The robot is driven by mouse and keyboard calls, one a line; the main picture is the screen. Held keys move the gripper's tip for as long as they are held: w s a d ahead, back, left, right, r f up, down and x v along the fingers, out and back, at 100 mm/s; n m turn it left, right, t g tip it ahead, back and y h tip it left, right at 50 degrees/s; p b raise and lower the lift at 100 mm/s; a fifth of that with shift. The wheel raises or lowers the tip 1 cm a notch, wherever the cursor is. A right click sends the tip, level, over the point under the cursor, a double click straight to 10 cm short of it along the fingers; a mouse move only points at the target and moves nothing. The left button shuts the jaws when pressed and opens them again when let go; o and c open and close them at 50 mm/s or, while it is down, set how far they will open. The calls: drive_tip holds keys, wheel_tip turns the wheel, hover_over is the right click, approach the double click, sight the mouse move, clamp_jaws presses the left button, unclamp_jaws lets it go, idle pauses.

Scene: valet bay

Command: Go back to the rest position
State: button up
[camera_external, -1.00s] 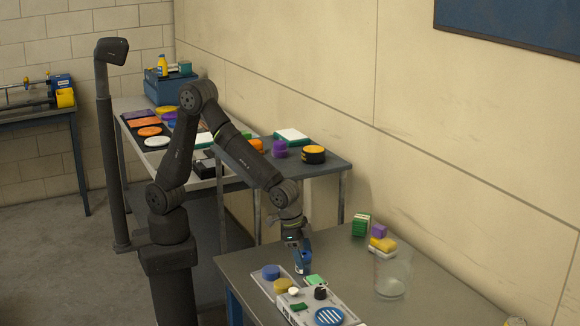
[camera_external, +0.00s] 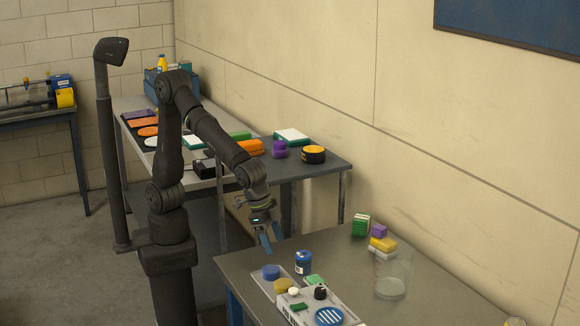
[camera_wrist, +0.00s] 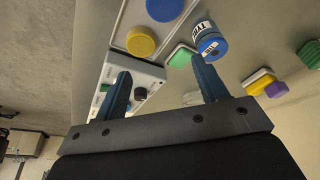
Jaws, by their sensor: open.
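My gripper (camera_external: 270,243) is open and empty in the external view, above the left end of the front table and pointing down. In the wrist view its two blue fingers (camera_wrist: 160,90) stand apart with nothing between them. A blue labelled canister (camera_external: 303,263) stands on the table to the right of my gripper, apart from it. In the wrist view the canister (camera_wrist: 209,40) shows beyond the right fingertip, next to a green-topped block (camera_wrist: 181,56).
A tray with blue (camera_external: 271,272) and yellow discs and a white device (camera_external: 327,309) stand near the canister. A clear container (camera_external: 389,273) and stacked blocks (camera_external: 383,245) are to the right. A rear bench (camera_external: 325,167) holds coloured items. A grey post (camera_external: 110,150) stands left of my arm.

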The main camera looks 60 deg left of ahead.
drive_tip(key=s+a, duration=0.5)
drive_tip(key=a, duration=0.7)
drive_tip(key=w+f, duration=0.2)
drive_tip(key=w, duration=0.1)
drive_tip(key=w+a+f, duration=0.1)
drive_tip(key=w+f, duration=0.1)
drive_tip(key=w, duration=0.1)
drive_tip(key=w+f, duration=0.1)
drive_tip(key=w, duration=0.2)
drive_tip(key=shift+a+f, duration=0.3)
drive_tip(key=shift+f, duration=0.1)
drive_tip(key=shift+s, duration=0.1)
drive_tip(key=s+d+r, duration=0.2)
drive_tip(key=s+r, duration=0.4)
drive_tip(key=s, duration=0.3)
drive_tip(key=w+d, duration=0.2)
drive_tip(key=d, duration=0.4)
drive_tip(key=shift+w+r, duration=0.15)
drive_tip(key=shift+w, duration=0.1)
